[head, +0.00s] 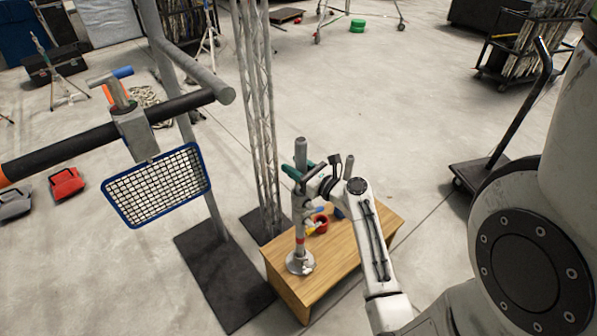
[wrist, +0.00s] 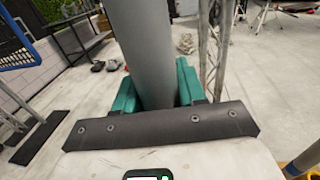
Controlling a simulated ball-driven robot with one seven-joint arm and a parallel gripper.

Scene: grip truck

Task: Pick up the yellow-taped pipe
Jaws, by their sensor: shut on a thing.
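My gripper (head: 301,168) has teal fingers and is shut on an upright grey pipe (head: 300,148), near its upper part. In the wrist view the grey pipe (wrist: 147,50) runs up between the two teal fingers (wrist: 155,88). Below the gripper, a red band shows low on the upright, above a round metal base (head: 300,264) on the wooden table (head: 340,258). I see no yellow tape on the gripped part. A small yellow piece (head: 309,231) shows beside the upright; I cannot tell what it belongs to.
A lattice truss (head: 262,130) stands close at left. A blue-framed mesh (head: 158,186) on a black bar is further left. A cart (head: 480,172) stands at right. Open floor lies beyond the table.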

